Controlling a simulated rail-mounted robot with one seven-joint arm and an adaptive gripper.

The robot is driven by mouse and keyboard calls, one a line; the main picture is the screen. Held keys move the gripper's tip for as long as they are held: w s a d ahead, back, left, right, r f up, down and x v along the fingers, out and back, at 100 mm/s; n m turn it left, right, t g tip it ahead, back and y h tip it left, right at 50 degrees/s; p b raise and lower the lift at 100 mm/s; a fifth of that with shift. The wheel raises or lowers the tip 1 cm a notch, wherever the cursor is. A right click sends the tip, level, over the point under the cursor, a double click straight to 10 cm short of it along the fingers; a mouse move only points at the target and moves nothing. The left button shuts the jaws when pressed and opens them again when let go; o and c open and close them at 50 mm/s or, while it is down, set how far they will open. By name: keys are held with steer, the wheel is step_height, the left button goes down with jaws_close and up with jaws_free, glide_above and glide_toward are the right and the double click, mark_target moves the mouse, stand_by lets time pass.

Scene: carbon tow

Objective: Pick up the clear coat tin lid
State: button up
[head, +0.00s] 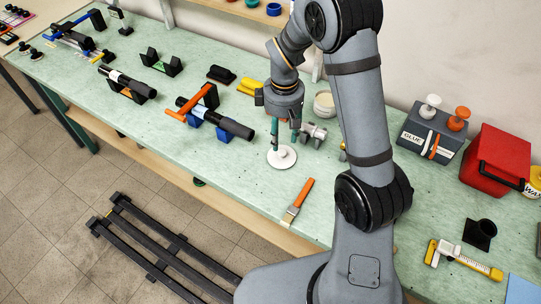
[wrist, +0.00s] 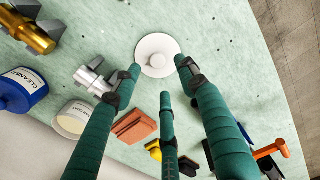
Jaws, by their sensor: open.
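The clear coat tin lid (head: 282,158) is a white disc with a small round knob, lying flat on the green bench top near its front edge. It also shows whole in the wrist view (wrist: 146,46). My gripper (head: 285,141) points down just above and behind the lid, with green fingers spread. In the wrist view, my gripper (wrist: 158,68) has two fingertips on either side of the lid's near part and a third finger below. Whether a fingertip touches the lid, I cannot tell. A white tin (wrist: 75,118) with a partly readable "COAT" label stands nearby.
A silver fitting (head: 313,131) lies close right of my gripper. A brush with an orange handle (head: 298,200) lies in front of the lid. A black tube with an orange clamp (head: 215,118) sits left. A grey glue box (head: 432,133) and red case (head: 497,160) stand right.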

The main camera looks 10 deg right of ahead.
mark_target(282, 152)
steer(key=shift+d+f, duration=0.15)
steer(key=shift+f, duration=1.05)
step_height(282, 152, down, 4)
steer(key=shift+w+d+f+p, duration=0.1)
steer(key=shift+p, duration=0.75)
steer(key=shift+f, duration=0.35)
steer(key=c, duration=0.7)
steer(key=shift+c, duration=0.2)
